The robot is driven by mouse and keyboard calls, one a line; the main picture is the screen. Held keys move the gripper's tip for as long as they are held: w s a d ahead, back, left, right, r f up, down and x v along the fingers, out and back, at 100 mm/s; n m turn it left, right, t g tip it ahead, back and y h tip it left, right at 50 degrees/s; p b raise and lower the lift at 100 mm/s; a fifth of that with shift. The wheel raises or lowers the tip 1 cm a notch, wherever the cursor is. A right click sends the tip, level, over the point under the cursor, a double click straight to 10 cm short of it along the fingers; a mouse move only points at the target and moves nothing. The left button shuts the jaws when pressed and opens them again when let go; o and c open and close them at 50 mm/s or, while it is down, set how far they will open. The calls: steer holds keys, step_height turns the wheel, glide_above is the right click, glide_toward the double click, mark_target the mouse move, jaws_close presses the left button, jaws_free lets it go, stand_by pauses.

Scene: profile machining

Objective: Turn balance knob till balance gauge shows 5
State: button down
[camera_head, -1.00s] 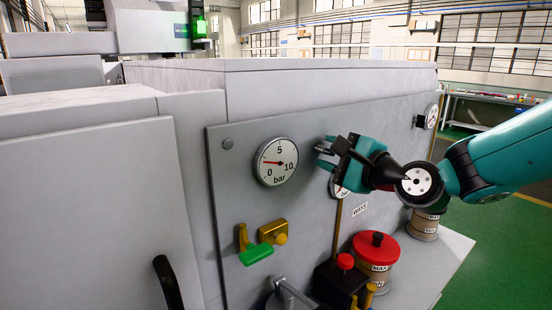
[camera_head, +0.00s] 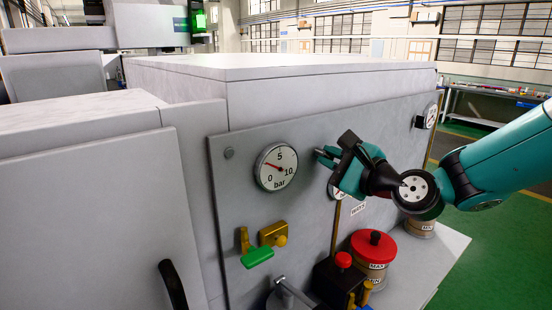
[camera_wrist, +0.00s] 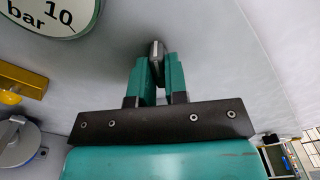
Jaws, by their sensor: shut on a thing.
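The round white balance gauge (camera_head: 276,167) is on the grey panel, marked 0, 5, 10 and bar. Its red needle points up and left, between 0 and 5, short of the 5 mark. My gripper (camera_head: 325,155) is at the panel just right of the gauge. Its teal fingers are shut on the balance knob (camera_wrist: 156,50), a small dark and silver piece between the fingertips in the wrist view. The fingers hide most of the knob. The gauge's lower edge also shows in the wrist view (camera_wrist: 50,12), without its needle.
A second gauge (camera_head: 336,193) is partly hidden under my gripper, and a third (camera_head: 431,116) is at the panel's right end. Below are a green-handled yellow valve (camera_head: 258,257), a red-lidded container (camera_head: 373,246) and a red knob (camera_head: 343,260).

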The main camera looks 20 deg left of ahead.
steer(key=shift+m+p, duration=0.55)
steer(key=shift+m, duration=0.25)
steer(key=shift+r+p, duration=0.1)
steer(key=shift+p, duration=0.2)
steer(key=shift+m+p, duration=0.3)
steer(key=shift+m, duration=0.1)
steer(key=m+p, duration=0.2)
steer(key=p, duration=0.1)
steer(key=shift+m, duration=0.4)
steer(key=shift+m+p, duration=0.35)
steer(key=shift+m, duration=0.15)
